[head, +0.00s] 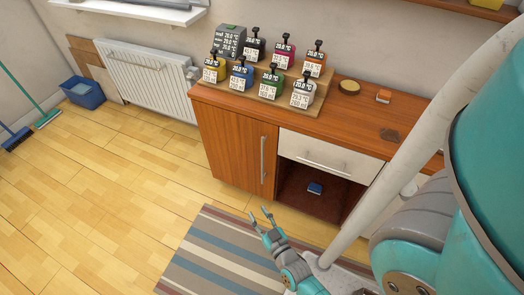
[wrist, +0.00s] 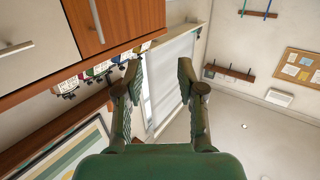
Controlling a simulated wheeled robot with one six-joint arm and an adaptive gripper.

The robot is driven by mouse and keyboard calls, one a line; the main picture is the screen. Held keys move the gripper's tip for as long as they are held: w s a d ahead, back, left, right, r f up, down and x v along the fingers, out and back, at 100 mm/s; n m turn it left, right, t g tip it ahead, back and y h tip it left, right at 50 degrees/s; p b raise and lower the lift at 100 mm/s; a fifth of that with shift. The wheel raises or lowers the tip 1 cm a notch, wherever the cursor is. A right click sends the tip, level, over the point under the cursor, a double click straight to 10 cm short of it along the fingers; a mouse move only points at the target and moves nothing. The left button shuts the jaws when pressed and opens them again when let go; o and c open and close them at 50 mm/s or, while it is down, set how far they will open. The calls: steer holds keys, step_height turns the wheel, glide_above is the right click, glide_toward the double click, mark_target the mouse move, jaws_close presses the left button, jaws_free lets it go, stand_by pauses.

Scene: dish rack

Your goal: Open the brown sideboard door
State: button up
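The brown sideboard door (head: 232,150) is on the left of the sideboard's front and looks closed. Its vertical metal handle (head: 263,160) is near the door's right edge. My gripper (head: 259,213) is open and empty, in front of and below the handle in the head view, apart from it. In the wrist view my gripper (wrist: 160,78) shows two spread fingers with nothing between them. The brown door (wrist: 125,16) is at the top left there, with its handle (wrist: 96,20) left of the fingers.
A white drawer (head: 328,158) with a horizontal handle is right of the door, above an open compartment holding a small blue object (head: 315,188). Several labelled canisters (head: 271,82) stand on the sideboard top (head: 345,108).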

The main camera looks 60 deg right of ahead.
steer(key=w+d+f+m+g+h, duration=0.1)
steer(key=w+d+f+m+h, duration=0.1)
steer(key=w+d, duration=0.45)
steer(key=m+g+h, duration=0.2)
steer(key=h, duration=0.1)
glide_toward(263, 152)
steer(key=x, duration=1)
steer(key=shift+w+d+r, duration=0.2)
steer(key=shift+w+d, duration=0.1)
jaws_close()
